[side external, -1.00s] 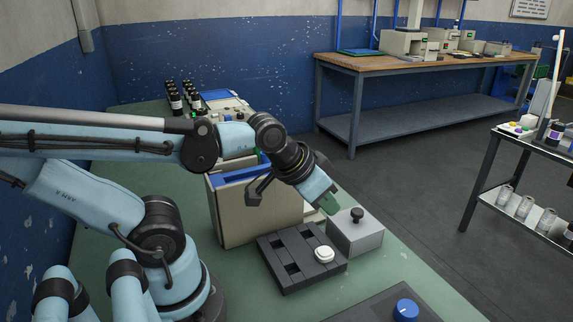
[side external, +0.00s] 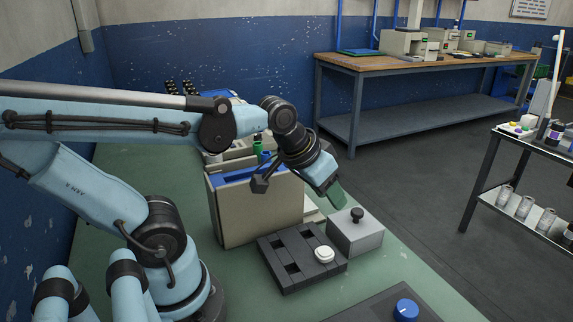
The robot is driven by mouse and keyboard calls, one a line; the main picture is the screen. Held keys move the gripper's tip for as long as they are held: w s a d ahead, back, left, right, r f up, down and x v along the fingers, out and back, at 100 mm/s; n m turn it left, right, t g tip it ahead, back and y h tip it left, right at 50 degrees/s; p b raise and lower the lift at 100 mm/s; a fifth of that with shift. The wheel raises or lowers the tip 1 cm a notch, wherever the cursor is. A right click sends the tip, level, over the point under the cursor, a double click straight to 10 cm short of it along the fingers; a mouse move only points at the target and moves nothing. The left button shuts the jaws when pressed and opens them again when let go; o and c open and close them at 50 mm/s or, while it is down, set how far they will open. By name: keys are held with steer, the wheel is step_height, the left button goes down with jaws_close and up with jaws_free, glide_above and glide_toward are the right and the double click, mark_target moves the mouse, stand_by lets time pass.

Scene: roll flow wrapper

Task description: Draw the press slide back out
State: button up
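A grey block (side external: 356,238) with a black knob (side external: 357,214) on top stands at the table's right side. Beside its left face lies a dark slotted plate (side external: 290,266) with a round white piece (side external: 324,254) on it. I cannot tell for certain which part is the press slide.
A beige upright housing (side external: 255,210) with a blue top stands just left of my gripper. A dark panel with a blue knob (side external: 406,309) lies at the front right. Black-capped bottles (side external: 186,87) at the back are mostly hidden by my arm.

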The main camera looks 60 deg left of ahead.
steer(key=shift+o, duration=1.1)
steer(key=w+a+r+n+g, duration=0.2)
steer(key=w+a+n, duration=0.1)
steer(key=a+n, duration=0.1)
steer(key=shift+w+a+r, duration=0.25)
steer(key=shift+a+r, duration=0.05)
steer(key=shift+a, duration=0.55)
steer(key=n+g+h, duration=0.3)
steer(key=n+g, duration=0.1)
steer(key=n, duration=0.5)
glide_above(297, 183)
steer(key=w+d, duration=0.2)
steer(key=s+a+f+n+h, duration=0.2)
steer(key=a+f+n, duration=0.1)
steer(key=a, duration=0.4)
steer(key=x, duration=1.2)
steer(key=shift+s+a, duration=0.15)
steer(key=shift+c, duration=0.3)
jaws_close()
